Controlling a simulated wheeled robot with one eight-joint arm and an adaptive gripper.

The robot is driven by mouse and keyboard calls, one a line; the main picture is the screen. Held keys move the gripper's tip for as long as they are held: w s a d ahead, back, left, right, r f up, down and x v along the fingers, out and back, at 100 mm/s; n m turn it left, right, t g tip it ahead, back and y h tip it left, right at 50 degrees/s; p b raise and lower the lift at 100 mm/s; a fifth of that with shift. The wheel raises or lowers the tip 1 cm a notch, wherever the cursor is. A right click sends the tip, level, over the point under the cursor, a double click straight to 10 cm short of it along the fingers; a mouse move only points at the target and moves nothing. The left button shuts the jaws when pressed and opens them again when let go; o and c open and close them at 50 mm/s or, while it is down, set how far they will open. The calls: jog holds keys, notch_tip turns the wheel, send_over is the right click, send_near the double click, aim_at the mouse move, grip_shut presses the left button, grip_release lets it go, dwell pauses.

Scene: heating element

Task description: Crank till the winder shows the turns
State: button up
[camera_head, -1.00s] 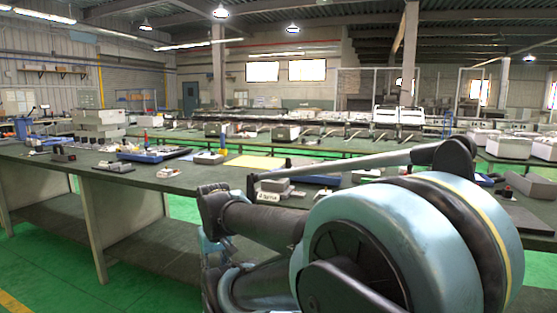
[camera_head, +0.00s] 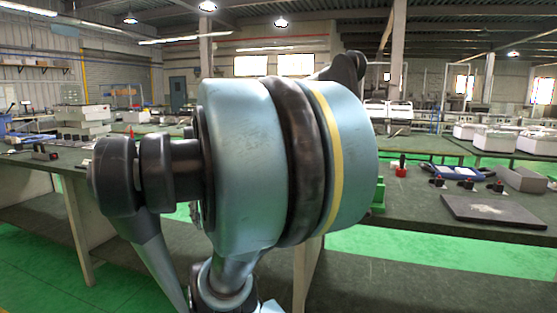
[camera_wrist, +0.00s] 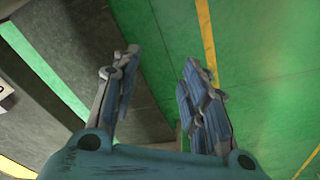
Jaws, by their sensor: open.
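My gripper (camera_wrist: 160,64) shows in the wrist view with its two blue-grey fingers spread apart and nothing between them. It is over the green floor, beside a dark grey surface at the left. In the head view my own arm fills the middle and hides much of the workbench (camera_head: 420,215); my gripper is not seen there. I cannot make out a winder or its crank in either view. A small green object (camera_head: 379,194) stands at the bench edge, partly hidden behind my arm; I cannot tell what it is.
On the bench at right lie a dark flat plate (camera_head: 492,211), a grey block (camera_head: 522,180), a blue tray (camera_head: 455,172) and a small red item (camera_head: 401,170). Grey boxes (camera_head: 82,116) are stacked at the left. Green floor is open in front.

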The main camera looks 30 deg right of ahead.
jog(key=w+d+r+n, duration=0.1)
jog(key=w+d+r, duration=0.4)
jog(key=d+r, duration=0.3)
jog(key=w+d+r+n+g, duration=0.1)
jog(key=w+d+r, duration=0.4)
jog(key=d+r, duration=0.25)
jog(key=w+d+r+n, duration=0.1)
jog(key=w+d+r, duration=0.4)
jog(key=d+r, duration=0.25)
jog(key=d+r+n, duration=0.2)
jog(key=d+r, duration=0.2)
jog(key=d, duration=1)
jog(key=shift+g, duration=0.4)
jog(key=f, duration=1.1)
jog(key=w+f, duration=0.1)
jog(key=f, duration=0.4)
jog(key=shift+a+f, duration=0.25)
jog(key=shift+f, duration=0.05)
grip_shut()
jog(key=shift+d, duration=0.15)
